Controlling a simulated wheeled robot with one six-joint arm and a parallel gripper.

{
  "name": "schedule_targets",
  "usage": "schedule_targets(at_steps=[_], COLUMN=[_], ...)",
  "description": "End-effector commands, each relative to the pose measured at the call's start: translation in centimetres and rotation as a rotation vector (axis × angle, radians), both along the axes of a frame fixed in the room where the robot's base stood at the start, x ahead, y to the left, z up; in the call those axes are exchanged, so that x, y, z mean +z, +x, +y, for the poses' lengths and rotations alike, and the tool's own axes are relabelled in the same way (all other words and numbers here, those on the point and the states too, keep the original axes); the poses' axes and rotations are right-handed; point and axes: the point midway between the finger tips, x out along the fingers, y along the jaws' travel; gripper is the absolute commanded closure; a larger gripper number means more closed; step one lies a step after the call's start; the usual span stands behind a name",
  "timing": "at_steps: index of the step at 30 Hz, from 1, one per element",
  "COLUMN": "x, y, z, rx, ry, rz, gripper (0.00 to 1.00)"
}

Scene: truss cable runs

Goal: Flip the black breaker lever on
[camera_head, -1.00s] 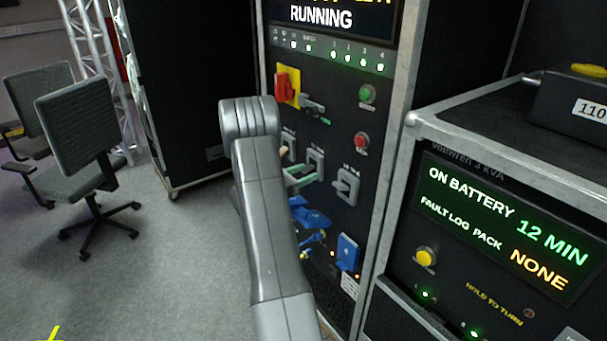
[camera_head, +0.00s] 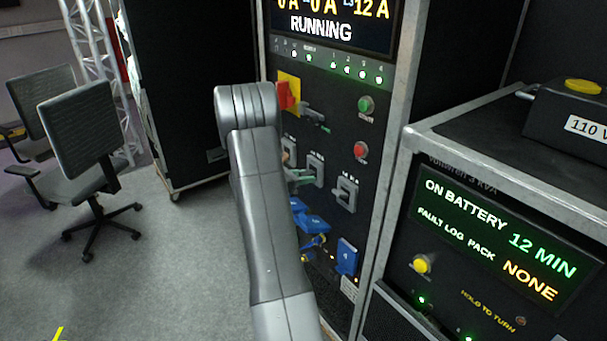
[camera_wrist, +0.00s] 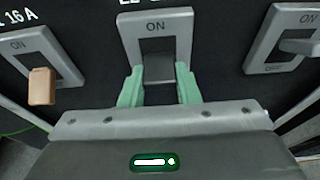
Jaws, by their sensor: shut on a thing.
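The black breaker lever (camera_wrist: 158,68) is in the middle breaker (camera_wrist: 130,24), below its ON label in the wrist view. My gripper (camera_wrist: 159,88) has green fingers on the left and right of the lever and is shut on it. The lever's lower end and any OFF mark are hidden by my gripper, so its exact position is hard to tell. In the head view the middle breaker (camera_head: 318,164) is partly behind my green fingertips (camera_head: 301,179), and the lever cannot be made out.
The left breaker (camera_wrist: 20,43) has a tan lever (camera_wrist: 41,86); the right breaker (camera_wrist: 262,50) has a grey lever (camera_wrist: 300,47). A red rotary switch (camera_head: 285,95), a green button (camera_head: 366,104) and a red button (camera_head: 361,149) sit above. Blue connectors (camera_head: 347,257) are below.

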Motion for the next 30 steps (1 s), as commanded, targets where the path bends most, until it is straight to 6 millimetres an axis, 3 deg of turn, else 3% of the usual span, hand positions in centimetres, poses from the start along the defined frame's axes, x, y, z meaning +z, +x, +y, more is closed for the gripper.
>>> schedule_targets(at_steps=[1,9,30], x=[1.1,2.1,2.5], y=[0.0,0.1,0.4], z=[0.0,-0.1,-0.4], rx=[0.000,0.000,0.002], ry=[0.037,0.211,0.411], rz=[0.023,0.151,0.299], gripper=[0.94,0.94,0.94])
